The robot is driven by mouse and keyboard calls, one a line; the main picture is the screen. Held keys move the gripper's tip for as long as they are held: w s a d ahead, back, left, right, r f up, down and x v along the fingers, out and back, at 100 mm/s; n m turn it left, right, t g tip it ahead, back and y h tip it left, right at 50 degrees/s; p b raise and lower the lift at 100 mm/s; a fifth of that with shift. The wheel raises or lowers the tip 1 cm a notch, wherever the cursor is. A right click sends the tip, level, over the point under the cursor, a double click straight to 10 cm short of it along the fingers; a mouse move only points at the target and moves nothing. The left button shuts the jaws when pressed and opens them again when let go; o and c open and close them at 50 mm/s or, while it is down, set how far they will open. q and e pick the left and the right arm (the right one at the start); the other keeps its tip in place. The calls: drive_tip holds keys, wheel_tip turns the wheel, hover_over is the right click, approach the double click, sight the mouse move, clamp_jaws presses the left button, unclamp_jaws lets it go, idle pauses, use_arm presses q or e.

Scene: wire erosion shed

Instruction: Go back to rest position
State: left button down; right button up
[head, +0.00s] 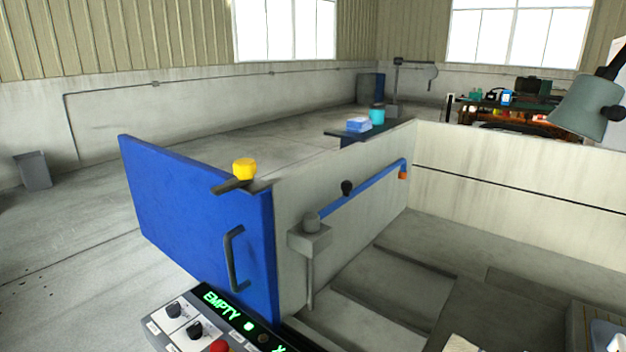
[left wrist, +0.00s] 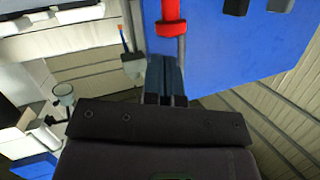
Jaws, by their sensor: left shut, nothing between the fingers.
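My left gripper (left wrist: 165,64) shows in the left wrist view, its dark fingers together and empty. It points toward a blue panel (left wrist: 225,60). Whether the fingertips touch the panel cannot be told. No gripper shows in the head view. There, a blue door (head: 190,215) with a dark handle (head: 233,258) and a yellow knob (head: 243,168) stands at the side of a pale tank (head: 500,165). My right gripper is not in view.
A control box with a green "EMPTY" display (head: 228,306) sits at the bottom of the head view. A blue arm (head: 365,190) runs along the tank's inner wall. A grey lamp (head: 587,108) hangs at the right. Open floor (head: 60,280) lies left of the door.

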use_arm(q)
drive_tip(key=s+a+f+n+g+y, duration=0.1)
drive_tip(key=s+a+f+n+y, duration=0.1)
drive_tip(key=s+f, duration=0.4)
drive_tip(key=s+a+f+n+g+y, duration=0.2)
drive_tip(key=s+f, duration=0.5)
drive_tip(key=s, duration=0.5)
drive_tip(key=shift+s+a+f+n+y, duration=0.45)
drive_tip(key=shift+a+n, duration=0.35)
drive_tip(key=shift+a, duration=0.45)
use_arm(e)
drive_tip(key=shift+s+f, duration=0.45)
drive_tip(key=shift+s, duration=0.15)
use_arm(q)
drive_tip(key=shift+w+r, duration=0.1)
drive_tip(key=shift+r, duration=0.05)
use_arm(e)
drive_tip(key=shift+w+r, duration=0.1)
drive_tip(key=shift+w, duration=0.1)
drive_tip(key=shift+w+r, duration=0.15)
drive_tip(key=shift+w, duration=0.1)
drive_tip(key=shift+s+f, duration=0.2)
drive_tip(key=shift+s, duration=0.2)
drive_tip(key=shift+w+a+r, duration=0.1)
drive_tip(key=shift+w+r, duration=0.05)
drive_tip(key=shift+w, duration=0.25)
